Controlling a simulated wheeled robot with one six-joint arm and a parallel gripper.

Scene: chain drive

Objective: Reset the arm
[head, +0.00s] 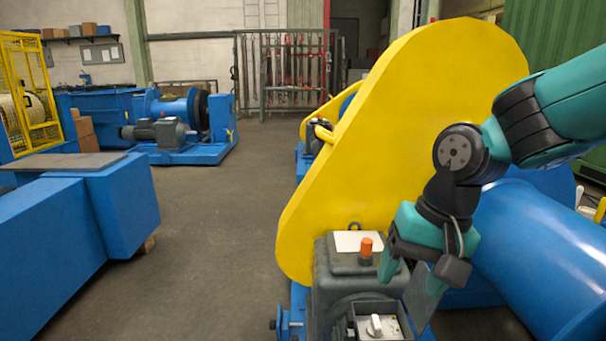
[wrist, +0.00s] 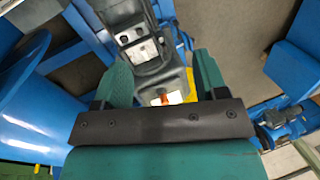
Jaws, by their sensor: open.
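My gripper (head: 408,279) is open and empty at the right of the head view, above and beside the grey gearbox housing (head: 335,280). An orange cap (head: 366,246) stands on top of the housing, left of the gripper in the picture. In the wrist view the two teal fingers of my gripper (wrist: 163,75) are spread apart, with the grey housing (wrist: 148,50) seen between them. The orange cap shows only in part there, just above the dark gripper bar.
A large yellow chain guard (head: 400,120) rises behind the gripper. A blue drum (head: 530,250) lies at the right. A blue bench (head: 120,205) stands at the left, with clear floor (head: 215,230) between it and the guard. Another blue machine (head: 185,125) stands farther back.

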